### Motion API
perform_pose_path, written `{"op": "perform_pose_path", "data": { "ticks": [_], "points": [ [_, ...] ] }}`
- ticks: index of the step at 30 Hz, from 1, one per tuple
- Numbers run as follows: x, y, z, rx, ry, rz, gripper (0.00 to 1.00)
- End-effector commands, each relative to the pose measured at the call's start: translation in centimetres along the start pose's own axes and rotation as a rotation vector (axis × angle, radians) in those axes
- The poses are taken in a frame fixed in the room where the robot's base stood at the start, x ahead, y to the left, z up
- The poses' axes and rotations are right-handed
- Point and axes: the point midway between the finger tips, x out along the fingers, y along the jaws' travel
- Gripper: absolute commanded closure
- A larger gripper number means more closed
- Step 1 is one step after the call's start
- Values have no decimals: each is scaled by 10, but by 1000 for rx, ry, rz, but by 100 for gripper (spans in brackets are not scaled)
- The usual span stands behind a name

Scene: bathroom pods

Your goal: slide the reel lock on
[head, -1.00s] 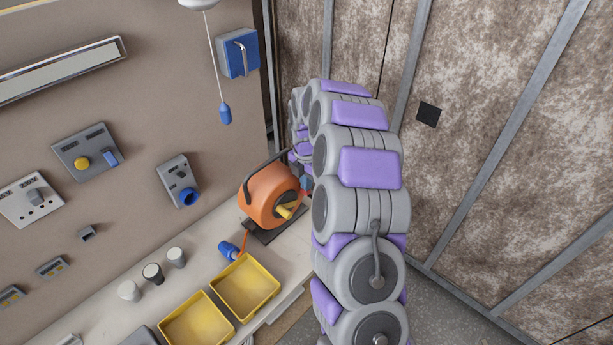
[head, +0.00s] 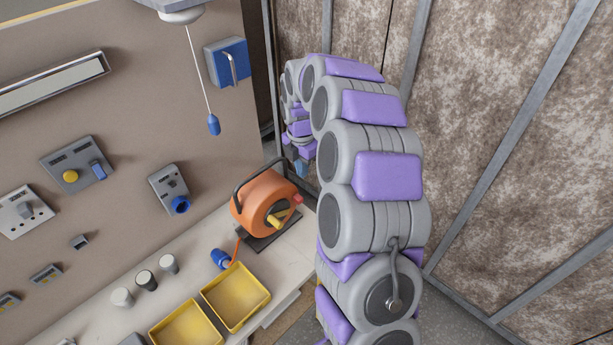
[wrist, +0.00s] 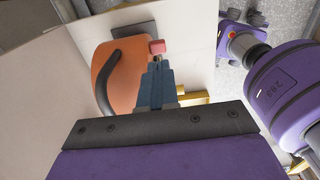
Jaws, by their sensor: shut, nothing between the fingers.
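The orange cable reel (head: 258,197) stands on its dark base on the bench, with a black carry handle and a yellow crank (head: 274,221). A small red block (head: 298,198), apparently the reel lock, sits at the reel's right side. In the wrist view the red block (wrist: 157,46) shows just beyond my fingertips, beside the orange housing (wrist: 125,72). My gripper (wrist: 157,66) is shut and empty, its blue-grey fingers together. In the head view my gripper (head: 301,168) is small, above and behind the red block. Whether the fingers touch the block cannot be told.
Two yellow trays (head: 239,325) and several small cups (head: 146,281) stand on the bench left of the reel. A blue plug (head: 221,258) lies by the reel. A pull cord (head: 205,80) hangs above. My arm covers the bench's right end.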

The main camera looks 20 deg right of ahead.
Motion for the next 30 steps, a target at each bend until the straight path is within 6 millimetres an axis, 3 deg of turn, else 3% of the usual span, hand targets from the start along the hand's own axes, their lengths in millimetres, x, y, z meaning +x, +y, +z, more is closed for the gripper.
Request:
{"op": "perform_pose_path", "data": {
  "ticks": [3,6,17,26,30],
  "points": [
    [-26,3,-3,-2,-6,2,100],
    [-38,3,0,-2,-3,3,100],
    [-43,-3,13,-1,10,3,100],
    [-47,0,-3,11,1,2,100],
    [-60,-11,-25,99,11,3,100]
  ]
}}
